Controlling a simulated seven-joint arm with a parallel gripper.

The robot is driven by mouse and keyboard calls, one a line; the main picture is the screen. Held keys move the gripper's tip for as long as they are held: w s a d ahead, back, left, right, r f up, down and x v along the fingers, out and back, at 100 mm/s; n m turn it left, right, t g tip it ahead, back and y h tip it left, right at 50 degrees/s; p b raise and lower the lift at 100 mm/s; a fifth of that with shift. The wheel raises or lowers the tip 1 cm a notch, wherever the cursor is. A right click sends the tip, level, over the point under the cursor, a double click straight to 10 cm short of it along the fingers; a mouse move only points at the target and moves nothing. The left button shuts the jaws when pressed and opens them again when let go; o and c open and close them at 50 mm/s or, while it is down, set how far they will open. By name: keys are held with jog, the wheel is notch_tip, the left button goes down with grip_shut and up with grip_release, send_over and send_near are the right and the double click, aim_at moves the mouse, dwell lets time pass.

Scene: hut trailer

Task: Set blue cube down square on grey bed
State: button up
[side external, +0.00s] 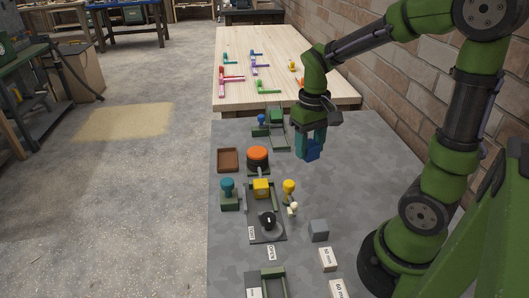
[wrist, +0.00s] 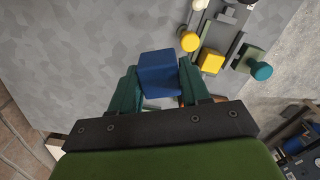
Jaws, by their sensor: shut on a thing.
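My gripper (side external: 311,143) is shut on a blue cube (side external: 312,152), which hangs above the grey table on its right half. In the wrist view the blue cube (wrist: 158,72) sits between the two green fingers, and it looks roughly level. A dark grey plate (side external: 253,226), which looks like the grey bed, lies left of and nearer the camera than the gripper. The yellow cube (wrist: 211,61) also shows in the wrist view, to the right of the blue cube. The blue cube is apart from the plate.
An orange-topped device (side external: 258,155), a brown tray (side external: 228,160), a teal knob (side external: 228,187) and a yellow knob (side external: 289,187) surround the plate. A grey cube (side external: 318,230) and white labelled blocks (side external: 327,259) stand nearer the camera. The table right of the plate is mostly clear.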

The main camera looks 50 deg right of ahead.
aim_at(328, 205)
jog(key=s+f+m, duration=0.4)
jog(key=s+f, duration=0.2)
jog(key=s, duration=0.1)
jog(key=shift+m, duration=0.3)
jog(key=shift+d+f, duration=0.15)
jog(key=shift+f, duration=1.15)
jog(key=shift+d+f, duration=0.2)
jog(key=shift+f, duration=1.05)
jog(key=shift+d+f, duration=0.15)
jog(key=shift+f, duration=1.15)
jog(key=shift+f, duration=0.1)
jog(key=o, duration=1)
jog(key=shift+o, duration=0.2)
notch_tip(328, 205, up, 12)
jog(key=w+a+r+n+t+y, duration=0.1)
jog(key=a+r+n+t, duration=0.4)
jog(key=a+r, duration=0.6)
jog(key=shift+w+a+r+t+y, duration=0.35)
jog(key=shift+w+t, duration=0.3)
jog(key=shift+t, duration=0.55)
